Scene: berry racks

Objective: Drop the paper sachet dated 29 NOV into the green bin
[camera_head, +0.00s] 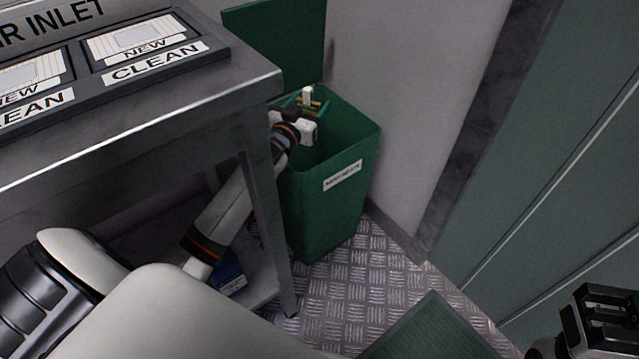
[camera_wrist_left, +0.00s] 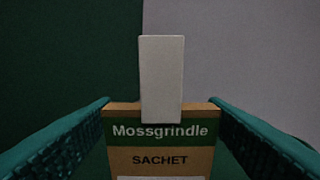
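The green bin (camera_head: 325,205) stands on the floor beside the metal table, its lid (camera_head: 285,35) raised against the wall. My left gripper (camera_head: 306,106) is over the bin's opening, near its back left rim. It is shut on a brown paper sachet (camera_wrist_left: 160,160) with a green band reading "Mossgrindle" and the word "SACHET". A white tab (camera_wrist_left: 162,80) stands up from the sachet's top, and it also shows in the head view (camera_head: 307,95). The date on the sachet is not visible. My right gripper (camera_head: 605,318) is at the lower right; its finger opening is unclear.
The metal table (camera_head: 235,88) is close to the left of the bin, with a dark label board (camera_head: 220,50) on top. A blue box (camera_head: 229,272) lies on the low shelf below. A green mat (camera_head: 430,335) lies on the patterned metal floor (camera_head: 345,285).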

